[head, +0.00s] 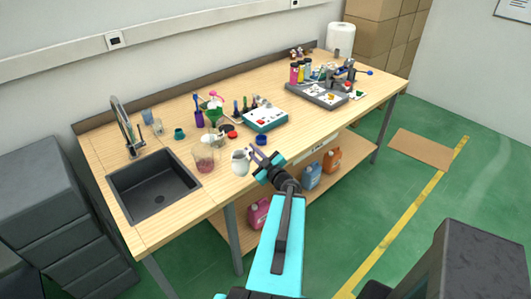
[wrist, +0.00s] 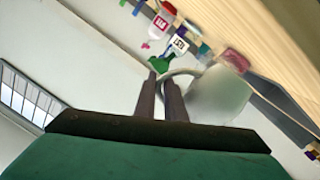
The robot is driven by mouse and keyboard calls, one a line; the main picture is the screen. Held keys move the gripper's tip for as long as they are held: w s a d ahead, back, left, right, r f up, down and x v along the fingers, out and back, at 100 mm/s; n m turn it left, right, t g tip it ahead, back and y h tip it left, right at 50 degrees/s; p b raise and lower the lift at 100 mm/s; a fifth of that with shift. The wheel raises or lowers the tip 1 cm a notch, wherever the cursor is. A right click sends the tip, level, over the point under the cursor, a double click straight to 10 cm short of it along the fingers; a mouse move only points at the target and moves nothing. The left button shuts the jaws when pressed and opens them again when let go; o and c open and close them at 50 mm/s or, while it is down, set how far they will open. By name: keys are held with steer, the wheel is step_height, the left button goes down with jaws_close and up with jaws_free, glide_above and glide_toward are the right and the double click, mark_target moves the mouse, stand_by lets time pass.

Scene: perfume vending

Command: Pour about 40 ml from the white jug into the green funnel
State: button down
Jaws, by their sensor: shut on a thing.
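The white jug (head: 240,162) is in the head view at the front edge of the table, seemingly raised a little and roughly upright. My gripper (head: 253,160) is to its right, shut on its handle. In the wrist view the jug (wrist: 220,95) is a blurred pale body right of my gripper fingers (wrist: 162,80), with its curved handle at the fingertips. The green funnel (head: 215,113) is farther back on the table, behind and left of the jug, apart from it. It also shows in the wrist view (wrist: 158,64) beyond the fingertips. The jug's contents are hidden.
The black sink (head: 155,190) and tap (head: 125,125) are farther left. A purple cup (head: 198,119), red lid (head: 232,134), blue lid (head: 261,139) and teal-white device (head: 265,119) lie around the funnel.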

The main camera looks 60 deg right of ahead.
steer(key=w+a+r+n+t+y+b, duration=0.15)
steer(key=w+a+n+y, duration=0.35)
steer(key=w+a, duration=0.65)
steer(key=w+a+n+g+y+b, duration=0.1)
steer(key=w+a+n+y+b, duration=0.2)
steer(key=w+a+y, duration=0.85)
steer(key=a+f+n+g+y+b, duration=0.1)
steer(key=a+n+g+y+b, duration=0.3)
steer(key=a, duration=2.9)
steer(key=n+g+y, duration=0.2)
steer(key=n, duration=0.2)
steer(key=shift+w, duration=0.4)
